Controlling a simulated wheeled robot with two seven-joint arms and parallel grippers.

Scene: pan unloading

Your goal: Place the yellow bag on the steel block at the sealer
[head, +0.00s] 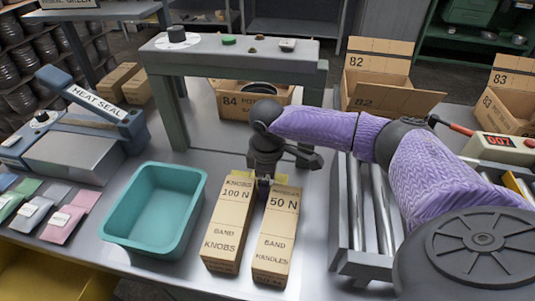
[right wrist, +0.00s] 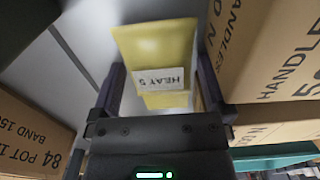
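The yellow bag (right wrist: 158,48) has a white label, upside down in the right wrist view. In the head view only a small piece of the bag (head: 264,190) shows, at the far ends of the two tan boxes. My right gripper (right wrist: 160,100) is open, with one finger on each side of the bag and gaps visible beside it. In the head view the wrist hides most of this gripper. The heat sealer (head: 97,104) stands at the left, with a flat grey steel block (head: 72,158) in front of it. My left gripper is not in view.
The KNOBS box (head: 226,228) and HANDLES box (head: 277,232) stand close to my right gripper. An empty teal tray (head: 118,236) lies between them and the sealer. Several coloured bags (head: 66,219) lie at the left edge. A grey raised stand (head: 230,62) rises behind.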

